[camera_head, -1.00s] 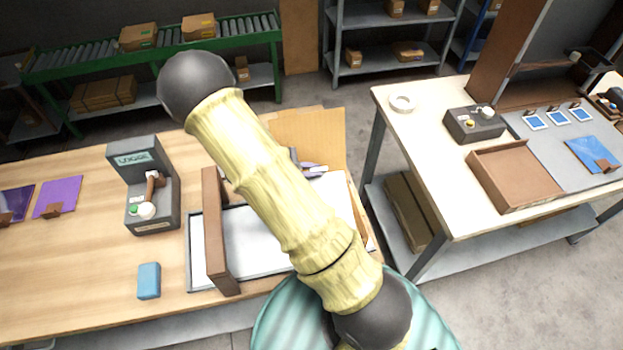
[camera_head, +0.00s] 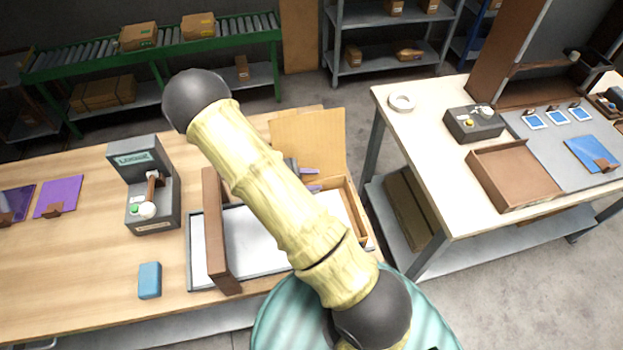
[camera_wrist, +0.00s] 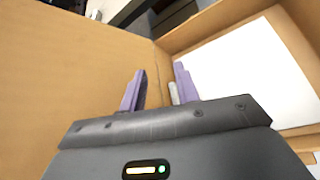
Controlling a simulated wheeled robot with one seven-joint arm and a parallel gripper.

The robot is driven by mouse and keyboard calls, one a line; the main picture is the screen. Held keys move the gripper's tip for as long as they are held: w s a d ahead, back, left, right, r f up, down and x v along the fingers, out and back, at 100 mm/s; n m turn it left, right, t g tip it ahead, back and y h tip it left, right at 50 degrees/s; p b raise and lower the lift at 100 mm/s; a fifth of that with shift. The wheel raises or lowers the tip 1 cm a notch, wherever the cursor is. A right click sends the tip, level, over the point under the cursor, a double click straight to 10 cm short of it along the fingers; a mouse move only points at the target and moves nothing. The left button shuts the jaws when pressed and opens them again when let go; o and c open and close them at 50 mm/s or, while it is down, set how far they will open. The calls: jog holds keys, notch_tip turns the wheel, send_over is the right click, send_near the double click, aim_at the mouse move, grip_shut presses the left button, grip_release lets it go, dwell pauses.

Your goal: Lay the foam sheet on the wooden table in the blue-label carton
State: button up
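The white foam sheet lies inside an open cardboard carton at the right end of the wooden table (camera_head: 80,270). The sheet shows at right in the wrist view (camera_wrist: 250,75), and partly beside my arm in the head view (camera_head: 332,203). The carton (camera_head: 310,135) has its back flap raised; its wall and flap fill much of the wrist view (camera_wrist: 70,70). No blue label is visible on it. My gripper (camera_wrist: 160,85) has its purple fingers apart, low at the carton, beside the sheet and not around it. It also shows in the head view (camera_head: 314,180).
A grey-rimmed tray (camera_head: 192,265) with a white inside and a brown upright board (camera_head: 214,235) stands left of the carton. A grey device (camera_head: 152,190) and blue block (camera_head: 149,281) are farther left. A second table (camera_head: 430,130) stands at right across a gap.

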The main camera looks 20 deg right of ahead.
jog(key=shift+r, duration=0.15)
jog(key=b+v, duration=0.1)
jog(key=v, duration=1.1)
jog(key=shift+b, duration=0.4)
jog(key=shift+s+d, duration=0.1)
jog(key=s+d+r+m+t+y, duration=0.1)
jog(key=s+r+m+t+y, duration=0.1)
jog(key=s+r+m+y, duration=0.8)
jog(key=m+y, duration=0.2)
jog(key=shift+s+r+m, duration=0.25)
jog(key=shift+r+m, duration=0.05)
jog(key=shift+m, duration=0.1)
